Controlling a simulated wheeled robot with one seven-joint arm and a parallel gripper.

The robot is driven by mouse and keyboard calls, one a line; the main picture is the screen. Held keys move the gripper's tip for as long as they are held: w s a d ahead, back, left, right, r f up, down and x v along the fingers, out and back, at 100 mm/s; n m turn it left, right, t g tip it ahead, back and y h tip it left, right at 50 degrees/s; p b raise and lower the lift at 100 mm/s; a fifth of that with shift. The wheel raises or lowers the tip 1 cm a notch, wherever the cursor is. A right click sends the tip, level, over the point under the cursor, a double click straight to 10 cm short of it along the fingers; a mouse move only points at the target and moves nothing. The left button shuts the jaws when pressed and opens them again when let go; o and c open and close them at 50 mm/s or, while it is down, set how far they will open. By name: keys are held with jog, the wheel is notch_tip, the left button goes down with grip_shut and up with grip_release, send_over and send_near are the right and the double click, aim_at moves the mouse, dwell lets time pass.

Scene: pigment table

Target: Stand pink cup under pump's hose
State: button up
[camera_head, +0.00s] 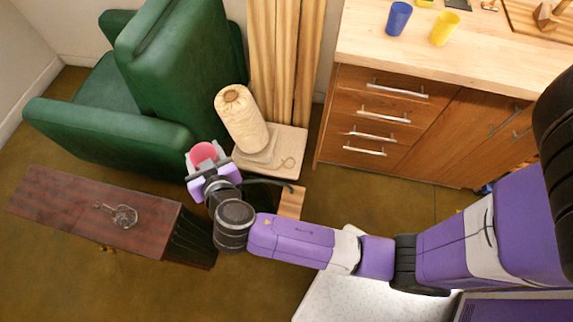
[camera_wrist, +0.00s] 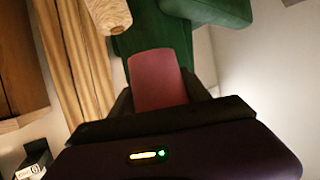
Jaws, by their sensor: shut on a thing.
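The pink cup (camera_head: 203,153) is held up in front of the green armchair, left of the beige post. It also shows in the wrist view (camera_wrist: 158,80), between the two dark fingers. My gripper (camera_head: 204,165) is shut on it; in the wrist view my gripper (camera_wrist: 160,99) has a finger on each side of the cup. I cannot make out the pump or its hose for certain in either view.
A wooden counter (camera_head: 443,58) at the upper right bears a blue cup (camera_head: 398,18) and a yellow cup (camera_head: 444,29). The beige post (camera_head: 242,119) and green armchair (camera_head: 158,75) are close behind my gripper. A dark red cabinet (camera_head: 85,207) stands lower left.

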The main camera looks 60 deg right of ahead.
jog(key=s+f+m+g+h+b, duration=0.25)
jog(key=f+b, duration=0.45)
jog(key=f, duration=0.7)
jog(key=s+f+m+g+h+b, duration=0.1)
jog(key=s+f+m+h+b, duration=0.15)
jog(key=f+b, duration=0.8)
jog(key=m+g+h+b, duration=0.2)
jog(key=m+g+b, duration=0.65)
jog(key=b, duration=1.25)
send_near(295, 198)
jog(key=shift+n, duration=0.35)
jog(key=d+r, duration=0.1)
jog(key=d, duration=0.2)
jog(key=d+r, duration=0.1)
jog(key=d, duration=0.2)
jog(key=d+r+b, duration=0.1)
jog(key=d, duration=0.2)
jog(key=shift+r, duration=0.4)
jog(key=shift+f+b, duration=1.05)
jog(key=shift+f, duration=0.7)
jog(key=shift+f, duration=0.1)
jog(key=o, duration=1.3)
jog(key=shift+o, duration=0.2)
